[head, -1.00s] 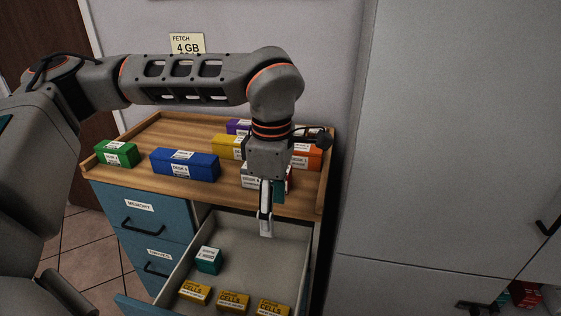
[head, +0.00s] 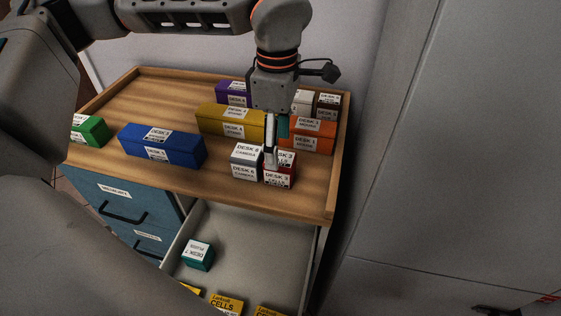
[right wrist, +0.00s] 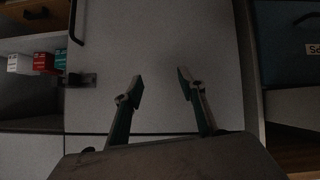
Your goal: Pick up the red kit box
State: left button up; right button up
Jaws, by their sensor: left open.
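The red kit box (head: 283,182), with a white label reading DESK 3, stands near the front right of the wooden cabinet top. A grey box marked DESK 6 CAMERA (head: 245,172) is close on its left. My left gripper (head: 273,160) is open and points down over the red box. One finger hides part of the box; the far finger is mostly hidden, so I cannot tell whether they touch the box. In the right wrist view, my right gripper (right wrist: 160,88) is open and empty.
Blue (head: 160,147), green (head: 90,131), yellow (head: 228,122) and orange (head: 318,136) boxes stand on the cabinet top (head: 130,95). An open drawer (head: 245,235) below holds a teal box (head: 197,255) and yellow boxes. A shelf carries a red box (right wrist: 43,63).

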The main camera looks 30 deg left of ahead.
aim_at(280, 158)
pick_arm(q)
jog(key=f, duration=0.4)
jog(key=f+b, duration=0.1)
jog(key=f, duration=0.1)
jog(key=shift+w+f, duration=0.3)
jog(key=shift+w, duration=0.1)
jog(key=shift+r, duration=0.1)
jog(key=c, duration=1.4)
